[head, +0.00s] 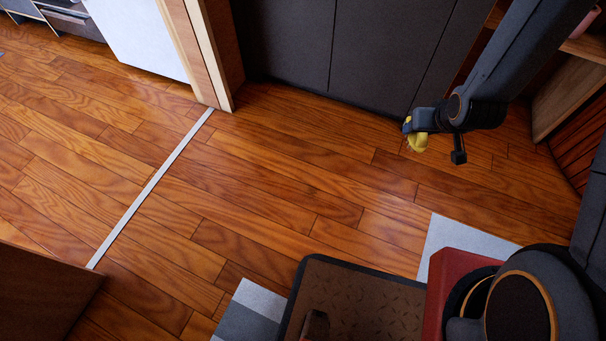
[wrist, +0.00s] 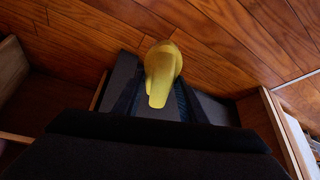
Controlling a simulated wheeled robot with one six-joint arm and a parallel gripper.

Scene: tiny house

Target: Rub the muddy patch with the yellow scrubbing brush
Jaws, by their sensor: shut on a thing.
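The yellow scrubbing brush (head: 417,142) is held in my gripper (head: 409,124), above the wooden floor near the dark cabinet front. In the wrist view the yellow brush (wrist: 162,72) sits between the two dark fingers of my gripper (wrist: 155,100), which are shut on it. The brush's bristles cannot be made out clearly in the wrist view. I see no muddy patch in either view.
The wooden floor (head: 290,190) is largely clear. A dark cabinet (head: 340,50) stands behind the gripper. A wooden door frame (head: 200,50) and pale floor strip (head: 150,188) are to the left. Wooden shelving (head: 570,90) stands at right, a brown panel (head: 40,295) at lower left.

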